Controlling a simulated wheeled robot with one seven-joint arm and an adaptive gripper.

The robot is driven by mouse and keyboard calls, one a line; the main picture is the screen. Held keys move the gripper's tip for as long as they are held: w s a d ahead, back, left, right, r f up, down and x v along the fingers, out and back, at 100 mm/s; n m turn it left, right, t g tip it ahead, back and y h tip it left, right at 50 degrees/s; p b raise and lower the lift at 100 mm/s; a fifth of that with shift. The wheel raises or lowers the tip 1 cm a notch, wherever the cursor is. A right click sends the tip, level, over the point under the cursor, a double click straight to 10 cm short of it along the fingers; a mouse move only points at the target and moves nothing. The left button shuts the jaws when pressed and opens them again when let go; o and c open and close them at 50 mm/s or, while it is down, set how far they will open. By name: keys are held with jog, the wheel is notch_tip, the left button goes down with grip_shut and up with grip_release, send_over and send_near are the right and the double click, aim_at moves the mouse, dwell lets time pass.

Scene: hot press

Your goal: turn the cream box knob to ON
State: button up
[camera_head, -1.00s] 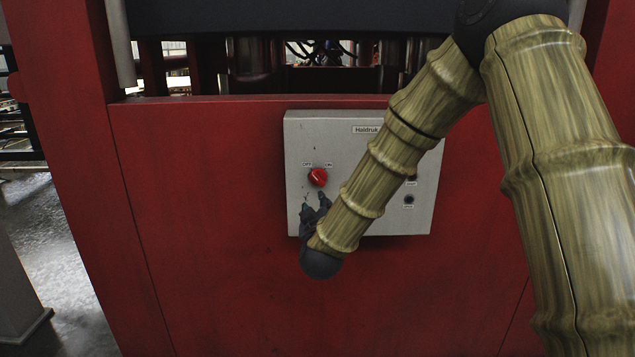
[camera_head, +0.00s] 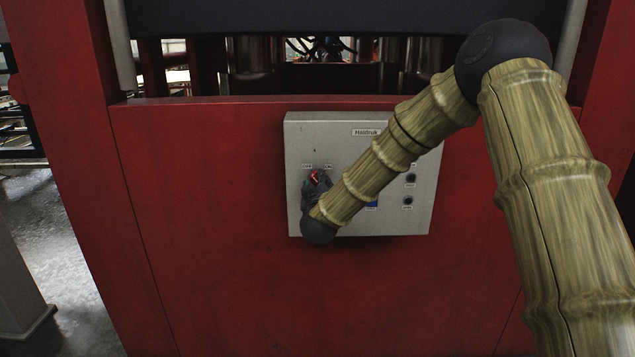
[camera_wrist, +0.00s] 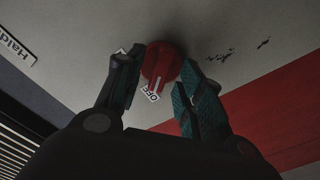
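The cream control box (camera_head: 340,150) is fixed to the red press front. Its red knob (camera_head: 315,177) sits at the left of the box, between an OFF label on the left and an ON label on the right. My gripper (camera_head: 316,183) is at the knob, its fingers partly hiding it in the head view. In the wrist view, the red knob (camera_wrist: 161,62) lies between the tips of my gripper (camera_wrist: 158,75), which are apart, one on either side. Whether either finger touches it is hard to tell. The OFF label (camera_wrist: 150,93) shows below the knob.
Dark buttons (camera_head: 409,190) and a blue part (camera_head: 371,204) are on the right of the box, near my forearm. The red press panel (camera_head: 220,220) is bare around the box. A dark opening with hoses (camera_head: 320,50) lies above.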

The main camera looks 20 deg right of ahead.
jog(key=shift+w, duration=0.2)
grip_shut()
